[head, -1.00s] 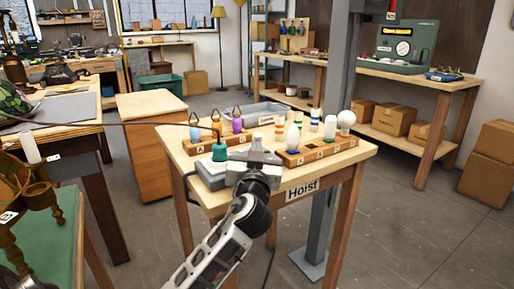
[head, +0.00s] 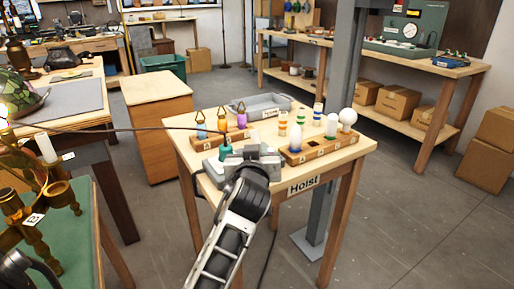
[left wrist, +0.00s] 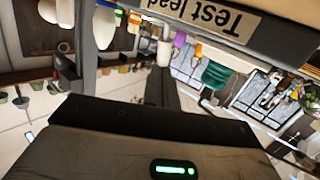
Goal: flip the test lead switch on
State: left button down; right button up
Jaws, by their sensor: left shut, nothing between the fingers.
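The grey test lead box (head: 212,168) sits at the left front of the small wooden table marked Hoist. A teal piece (head: 225,150) stands on it, near the end of a thin dark cable (head: 120,130) from the left. My left gripper (head: 258,157) is shut and empty over the right part of the box; I cannot tell if it touches. The switch is not distinguishable; my gripper and arm cover part of the box. In the left wrist view the "Test lead" label (left wrist: 210,18) is close and upside down. My right gripper is not in view.
On the table, coloured bulbs stand in wooden racks (head: 322,147) behind and right of the box, with a grey tray (head: 262,106) behind. A grey post (head: 340,110) rises at the right. A brass chandelier (head: 50,190) is at the left. Floor is free at the right.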

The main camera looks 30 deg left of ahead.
pick_arm(q)
jog(key=shift+v, duration=1.4)
